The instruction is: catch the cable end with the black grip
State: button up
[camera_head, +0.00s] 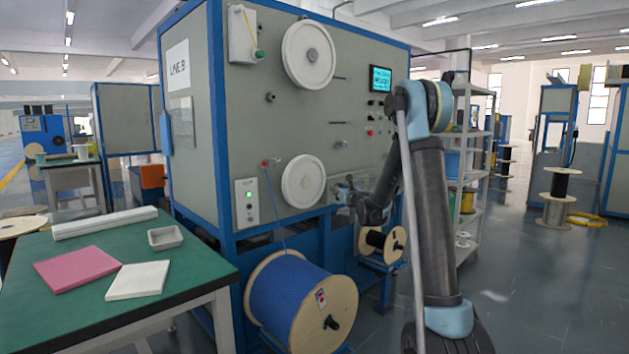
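A thin blue cable (274,205) runs up from the large blue cable spool (290,303) to a small red-tipped fitting (266,164) on the machine front, left of the lower white wheel. I cannot make out a loose cable end. My gripper (342,193) is small in the picture, close to the machine front and just right of the lower white wheel. It is apart from the visible blue cable. Its fingers are too small and dark to tell whether they are open or hold anything. I cannot pick out a separate black grip.
The machine cabinet (240,120) carries an upper white wheel (308,55) and a lower white wheel (303,181). A smaller spool (381,245) stands below my gripper. A green table (60,245) is at left, shelves (468,150) at right.

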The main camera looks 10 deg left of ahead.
jog(key=d+f+m+h, duration=0.2)
jog(key=d+f, duration=0.4)
jog(key=d, duration=0.4)
jog(key=d+f+m+t+h, duration=0.1)
jog(key=d+f+m+h, duration=0.2)
jog(key=d, duration=0.8)
notch_tip(320, 180, down, 3)
jog(key=h, duration=0.2)
jog(key=shift+w+d+r+h, duration=0.15)
jog(key=shift+w+d+h, duration=0.1)
jog(key=shift+w+h, duration=0.1)
